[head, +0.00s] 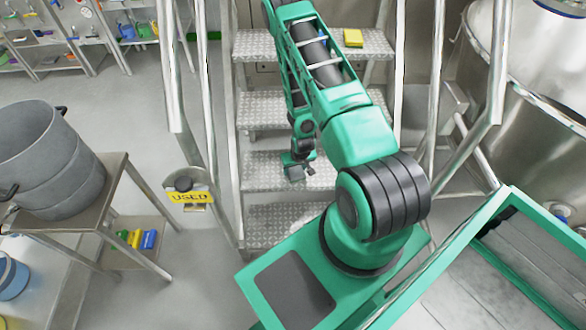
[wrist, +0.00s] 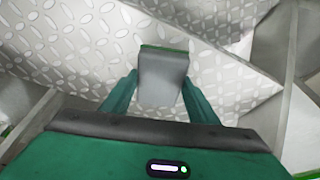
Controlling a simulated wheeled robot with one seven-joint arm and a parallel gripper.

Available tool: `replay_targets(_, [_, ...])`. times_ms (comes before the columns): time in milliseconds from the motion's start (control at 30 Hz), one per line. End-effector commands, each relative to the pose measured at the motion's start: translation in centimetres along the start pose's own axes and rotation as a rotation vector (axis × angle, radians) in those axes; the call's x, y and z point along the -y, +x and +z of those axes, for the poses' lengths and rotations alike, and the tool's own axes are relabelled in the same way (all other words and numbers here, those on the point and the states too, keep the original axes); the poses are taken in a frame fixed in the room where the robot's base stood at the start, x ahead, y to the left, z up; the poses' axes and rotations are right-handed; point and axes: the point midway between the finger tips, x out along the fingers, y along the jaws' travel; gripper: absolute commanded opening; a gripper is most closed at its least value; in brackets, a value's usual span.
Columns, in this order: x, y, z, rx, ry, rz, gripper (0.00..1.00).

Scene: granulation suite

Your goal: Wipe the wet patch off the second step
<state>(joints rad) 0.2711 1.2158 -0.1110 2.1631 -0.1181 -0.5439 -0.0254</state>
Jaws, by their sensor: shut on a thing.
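The metal stairs have patterned treads. My gripper (head: 298,172) is low over the second step from the bottom (head: 262,172), near its middle. In the wrist view my gripper (wrist: 160,92) is shut on a grey pad with a green edge (wrist: 163,76), one finger on each side. The pad is close over or against the patterned tread (wrist: 85,45); I cannot tell whether it touches. I cannot make out a clear outline of the wet patch; the pad and my arm hide part of the step.
A yellow block (head: 353,37) lies on the top step (head: 275,45). Metal rails flank the stairs. A yellow "USED" sign (head: 190,197) is left of the stairs. A grey pot (head: 45,165) stands on a table further left; a steel vessel (head: 530,130) is at right.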

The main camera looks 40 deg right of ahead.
Motion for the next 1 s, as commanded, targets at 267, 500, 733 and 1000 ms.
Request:
replay_targets(267, [-1.3,0.0,0.4,0.000,0.002,0.001,0.36])
replay_targets(500, [-2.9,0.0,0.8,-0.001,0.001,0.000,0.36])
replay_targets(733, [-3.5,-0.1,1.0,-0.001,0.001,0.000,0.36])
replay_targets(1000, [-5.4,-0.2,1.5,-0.001,0.003,0.000,0.36])
